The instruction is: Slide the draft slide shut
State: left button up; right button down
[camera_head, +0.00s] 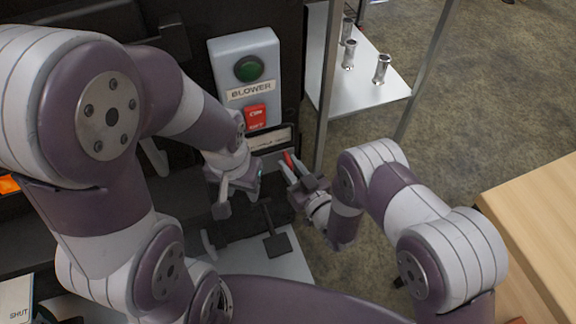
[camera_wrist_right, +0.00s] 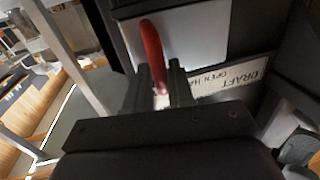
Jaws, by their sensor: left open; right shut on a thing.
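The draft slide's red handle (camera_head: 289,160) shows at the tip of my right gripper (camera_head: 291,168) in the head view. In the right wrist view the red handle (camera_wrist_right: 152,45) rises between the two dark fingers of my right gripper (camera_wrist_right: 161,85), which is shut on it. A white label (camera_wrist_right: 230,80) reading "DRAFT OPEN HA…" lies beside it, partly hidden. The slide's plate and how far it stands open cannot be made out. My left gripper (camera_head: 238,195) is open, apart from the handle, below the control box in the head view.
A grey control box (camera_head: 262,93) marked BLOWER carries a green button (camera_head: 248,68) and a red switch (camera_head: 255,117). A dark pedal-like bar (camera_head: 277,243) stands low between the arms. A metal shelf (camera_head: 345,98) holds metal cylinders. A wooden table (camera_head: 535,215) is at right.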

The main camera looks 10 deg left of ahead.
jog(key=shift+w+d, duration=0.15)
jog(key=c, duration=1.3)
grip_release()
jog(key=shift+o, duration=0.4)
jog(key=p+v, duration=0.4)
jog(key=v, duration=0.8)
jog(key=shift+s+d, duration=0.25)
jog(key=shift+d, duration=0.05)
